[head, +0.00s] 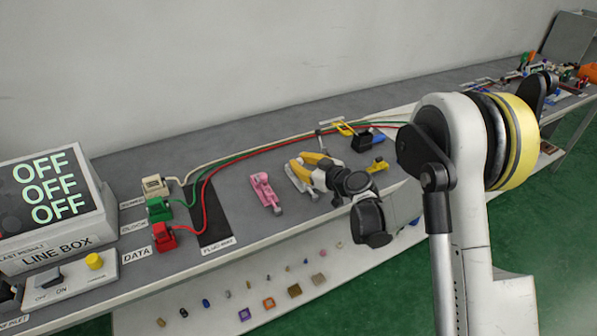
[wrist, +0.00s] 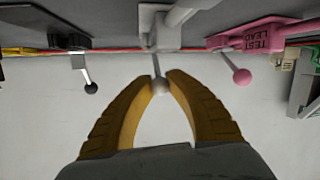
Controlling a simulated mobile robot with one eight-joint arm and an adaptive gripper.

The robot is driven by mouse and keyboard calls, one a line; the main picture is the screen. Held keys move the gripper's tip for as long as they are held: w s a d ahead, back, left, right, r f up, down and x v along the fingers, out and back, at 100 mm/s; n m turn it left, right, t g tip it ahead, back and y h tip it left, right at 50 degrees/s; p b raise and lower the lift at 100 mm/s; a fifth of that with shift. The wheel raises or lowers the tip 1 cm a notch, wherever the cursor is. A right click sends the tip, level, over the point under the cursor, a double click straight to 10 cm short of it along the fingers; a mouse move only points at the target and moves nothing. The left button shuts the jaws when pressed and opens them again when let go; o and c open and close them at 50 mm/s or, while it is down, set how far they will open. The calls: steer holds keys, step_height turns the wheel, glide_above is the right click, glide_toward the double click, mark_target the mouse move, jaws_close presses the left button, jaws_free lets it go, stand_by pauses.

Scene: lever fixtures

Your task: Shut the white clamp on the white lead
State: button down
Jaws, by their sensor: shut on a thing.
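The white clamp (wrist: 172,20) is at the top middle of the wrist view, its lever pointing towards me and ending in a pale ball knob (wrist: 160,86). My gripper (wrist: 160,78) has its yellow fingertips closed around the lever at the knob. In the head view my gripper (head: 303,164) is over the white clamp (head: 297,183) and partly covers it. The white lead (head: 240,153) runs from the white plug along the back of the bench. Whether it lies in the clamp's jaw is hidden.
A pink clamp (head: 264,190) marked TEST LEAD stands close to the left in the head view. A black clamp (head: 361,142) stands to the right. Green (head: 158,209) and red (head: 163,238) plugs with leads sit by the LINE BOX (head: 52,205). A lower shelf holds small blocks.

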stand_by(0.3)
steer(key=c, duration=1.2)
jaws_free()
steer(key=shift+c, duration=0.2)
steer(key=v, duration=1.2)
steer(key=shift+f, duration=0.2)
steer(key=shift+s, duration=0.1)
